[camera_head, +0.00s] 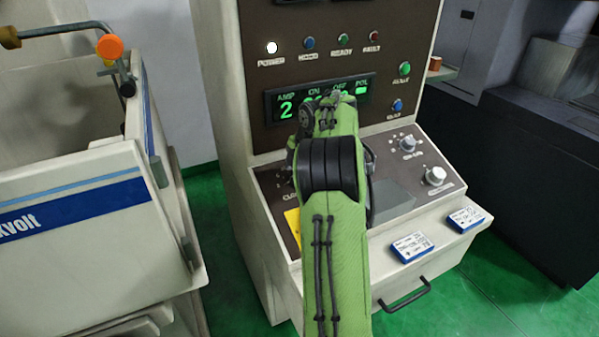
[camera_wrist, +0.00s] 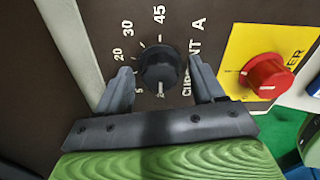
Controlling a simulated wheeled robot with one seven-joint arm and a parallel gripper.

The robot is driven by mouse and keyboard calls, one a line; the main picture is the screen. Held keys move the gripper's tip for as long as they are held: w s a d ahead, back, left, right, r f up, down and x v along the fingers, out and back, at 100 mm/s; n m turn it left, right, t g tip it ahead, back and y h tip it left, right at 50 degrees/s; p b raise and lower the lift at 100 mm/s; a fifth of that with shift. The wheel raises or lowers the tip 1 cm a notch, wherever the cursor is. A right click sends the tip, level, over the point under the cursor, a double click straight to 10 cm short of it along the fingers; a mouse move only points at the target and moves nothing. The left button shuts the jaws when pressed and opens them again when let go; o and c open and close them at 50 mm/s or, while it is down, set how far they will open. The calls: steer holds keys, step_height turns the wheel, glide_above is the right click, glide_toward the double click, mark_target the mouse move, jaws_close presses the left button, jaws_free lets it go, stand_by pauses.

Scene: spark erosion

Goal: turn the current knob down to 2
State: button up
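The black current knob (camera_wrist: 160,68) shows in the wrist view on the dark panel, beside the "CURRENT A" lettering. Its scale shows 20, 30 and 45, with a small mark that looks like 2 below it. In the head view my green arm hides the knob and gripper. The green display (camera_head: 320,97) reads 2 under AMP; its middle digits are partly covered by my arm.
A red knob (camera_wrist: 266,78) on a yellow plate sits close to the right of my gripper. Two other knobs (camera_head: 408,144) (camera_head: 435,176) are on the console's right. Blue-edged cards (camera_head: 412,247) lie on the front ledge above a drawer handle (camera_head: 405,296).

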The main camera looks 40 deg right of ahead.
steer(key=p+v, duration=0.5)
steer(key=v, duration=1)
steer(key=shift+r, duration=0.4)
